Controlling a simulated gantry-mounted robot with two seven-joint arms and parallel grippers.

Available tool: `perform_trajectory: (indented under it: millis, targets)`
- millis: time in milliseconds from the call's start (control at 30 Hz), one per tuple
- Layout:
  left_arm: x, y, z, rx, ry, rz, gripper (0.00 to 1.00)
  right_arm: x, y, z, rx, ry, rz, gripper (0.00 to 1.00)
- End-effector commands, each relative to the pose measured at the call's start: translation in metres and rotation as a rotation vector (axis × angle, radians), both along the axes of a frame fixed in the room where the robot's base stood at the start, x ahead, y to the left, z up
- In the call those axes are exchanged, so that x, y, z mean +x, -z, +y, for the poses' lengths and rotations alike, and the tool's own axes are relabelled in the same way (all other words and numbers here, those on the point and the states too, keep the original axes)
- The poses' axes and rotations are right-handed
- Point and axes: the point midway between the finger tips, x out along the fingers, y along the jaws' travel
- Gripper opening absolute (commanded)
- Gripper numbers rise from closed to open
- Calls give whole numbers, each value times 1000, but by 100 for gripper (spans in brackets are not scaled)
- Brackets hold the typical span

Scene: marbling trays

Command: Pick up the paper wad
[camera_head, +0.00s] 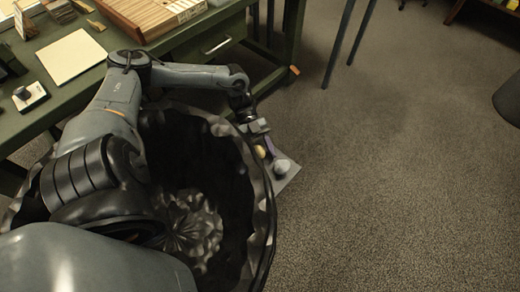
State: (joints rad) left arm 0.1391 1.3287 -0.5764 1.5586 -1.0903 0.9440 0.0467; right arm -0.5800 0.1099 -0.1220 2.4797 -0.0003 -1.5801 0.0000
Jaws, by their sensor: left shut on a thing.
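The paper wad (282,168) is a small pale, rounded lump at the end of my left gripper (273,153). That gripper reaches down just beyond the right rim of a big dark basket and is shut on the wad; its fingertips are small and hard to make out. A flat grey piece (288,182) shows around and behind the wad. I cannot tell whether the wad touches the grey piece. My right gripper is not in view.
The dark basket (262,225) with a crumpled rim stands close in front, under my left arm. A green desk (165,50) at the upper left bears a pale sheet (72,56) and a wooden box (150,14). Carpet to the right is mostly clear; a dark round object (509,98) stands at the right edge.

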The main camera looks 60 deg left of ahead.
Motion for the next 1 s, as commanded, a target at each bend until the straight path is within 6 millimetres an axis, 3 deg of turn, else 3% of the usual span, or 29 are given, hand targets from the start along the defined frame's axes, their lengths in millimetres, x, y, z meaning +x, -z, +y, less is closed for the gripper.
perform_trajectory:
  millis: [467,667,800,1000]
  targets:
    - [-1,-6,0,1,1,1,22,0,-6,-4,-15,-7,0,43]
    - [0,-26,0,1,0,0,22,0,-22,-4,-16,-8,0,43]
    - [-1,-50,0,2,0,2,22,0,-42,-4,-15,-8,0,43]
    - [-1,-73,-42,-4,3,0,22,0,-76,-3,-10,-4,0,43]
